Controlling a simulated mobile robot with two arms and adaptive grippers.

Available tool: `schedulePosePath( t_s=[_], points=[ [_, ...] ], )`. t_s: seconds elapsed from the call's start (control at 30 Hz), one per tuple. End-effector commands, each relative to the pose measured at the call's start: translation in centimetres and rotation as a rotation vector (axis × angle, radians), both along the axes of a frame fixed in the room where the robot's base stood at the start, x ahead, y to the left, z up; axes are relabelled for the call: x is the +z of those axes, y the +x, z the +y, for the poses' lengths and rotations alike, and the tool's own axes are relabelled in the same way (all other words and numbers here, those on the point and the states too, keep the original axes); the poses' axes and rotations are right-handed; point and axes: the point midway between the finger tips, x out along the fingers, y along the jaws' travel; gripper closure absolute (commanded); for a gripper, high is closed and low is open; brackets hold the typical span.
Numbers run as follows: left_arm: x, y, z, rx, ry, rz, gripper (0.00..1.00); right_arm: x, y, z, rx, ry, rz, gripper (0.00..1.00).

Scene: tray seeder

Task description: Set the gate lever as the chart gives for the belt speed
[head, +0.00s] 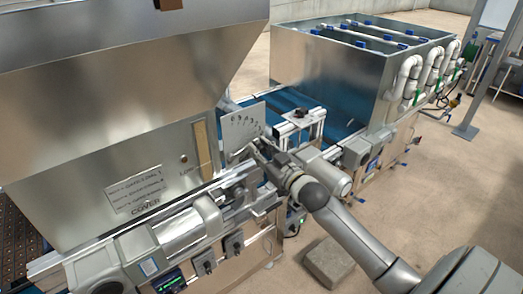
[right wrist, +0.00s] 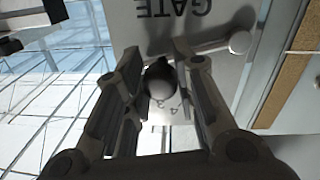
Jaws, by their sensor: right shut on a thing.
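The gate plate (head: 240,126) is a pale upright panel with small marks, beside the hopper's lower right corner. In the right wrist view the plate (right wrist: 175,28) shows the word GATE upside down. My right gripper (head: 256,148) is at the plate's lower right edge. In the right wrist view its fingers are shut on a dark round knob (right wrist: 160,82), which I take to be the gate lever's. The lever is largely hidden in the head view. A white label (head: 137,188) with several printed lines is on the hopper; its text is too small to read surely. My left gripper is not in view.
The metal hopper (head: 110,110) stands close left of my right gripper. A small metal frame (head: 300,122) stands over the blue belt (head: 345,137) to the right. A green-lit display (head: 172,284) is at the lower front. A grey block (head: 328,262) lies on the floor.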

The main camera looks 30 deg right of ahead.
Motion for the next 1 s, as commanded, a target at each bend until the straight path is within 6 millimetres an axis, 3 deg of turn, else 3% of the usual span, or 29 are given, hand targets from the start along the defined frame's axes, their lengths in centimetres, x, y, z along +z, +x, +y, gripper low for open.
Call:
schedulePosePath(
  t_s=[0.2, 0.5, 0.83, 0.87, 1.0],
  points=[
    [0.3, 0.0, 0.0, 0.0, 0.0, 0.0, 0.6, 0.4, 0.0, 0.1, 0.0, -0.023, -0.002, 1.0],
    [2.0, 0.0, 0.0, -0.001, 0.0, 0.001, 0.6, 2.8, -0.1, 1.1, 0.001, -0.352, -0.03, 1.0],
    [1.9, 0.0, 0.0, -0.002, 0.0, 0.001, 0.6, 2.8, -0.1, 1.3, 0.001, -0.385, -0.033, 1.0],
    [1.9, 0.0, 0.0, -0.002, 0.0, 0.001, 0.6, 2.8, -0.1, 1.2, 0.001, -0.384, -0.033, 0.73],
    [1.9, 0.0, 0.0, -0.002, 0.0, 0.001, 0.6, 2.8, -0.1, 1.2, 0.001, -0.384, -0.032, 0.55]
  ],
)
